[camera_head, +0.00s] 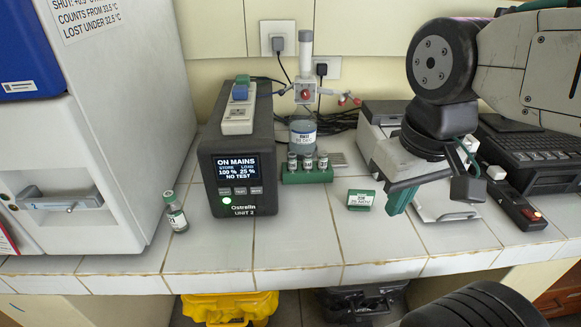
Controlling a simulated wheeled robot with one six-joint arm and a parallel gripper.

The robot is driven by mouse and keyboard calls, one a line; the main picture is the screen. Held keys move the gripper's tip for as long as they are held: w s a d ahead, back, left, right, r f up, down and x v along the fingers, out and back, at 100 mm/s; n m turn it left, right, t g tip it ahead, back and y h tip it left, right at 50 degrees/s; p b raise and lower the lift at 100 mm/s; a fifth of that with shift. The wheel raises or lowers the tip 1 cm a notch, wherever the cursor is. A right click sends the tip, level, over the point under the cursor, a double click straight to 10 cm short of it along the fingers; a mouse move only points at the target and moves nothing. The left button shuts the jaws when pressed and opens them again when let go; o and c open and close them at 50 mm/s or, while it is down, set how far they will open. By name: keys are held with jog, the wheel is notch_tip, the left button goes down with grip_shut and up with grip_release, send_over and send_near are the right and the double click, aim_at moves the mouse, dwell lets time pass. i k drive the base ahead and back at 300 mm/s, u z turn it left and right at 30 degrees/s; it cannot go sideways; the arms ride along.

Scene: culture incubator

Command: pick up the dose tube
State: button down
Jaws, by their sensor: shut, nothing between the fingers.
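Small capped tubes (307,162) with pale labels stand upright in a green rack (305,178) at the middle of the bench. I cannot read their labels, so I cannot tell which is the dose tube. A larger vial (176,213) with a green cap stands alone, left of the black power unit. My gripper (396,204) is at the right, pointing down, with green fingers shut and empty.
The black power unit (238,168) stands left of the rack. A labelled bottle (302,137) with a valve fitting is behind the tubes. A white incubator (92,150) fills the left. A black case (540,155) and handset (518,205) lie at the right. The front tiles are mostly clear.

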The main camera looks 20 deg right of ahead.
aim_at(292, 156)
jog(key=z, duration=3.15)
jog(key=k, duration=0.7)
jog(key=u, duration=1.6)
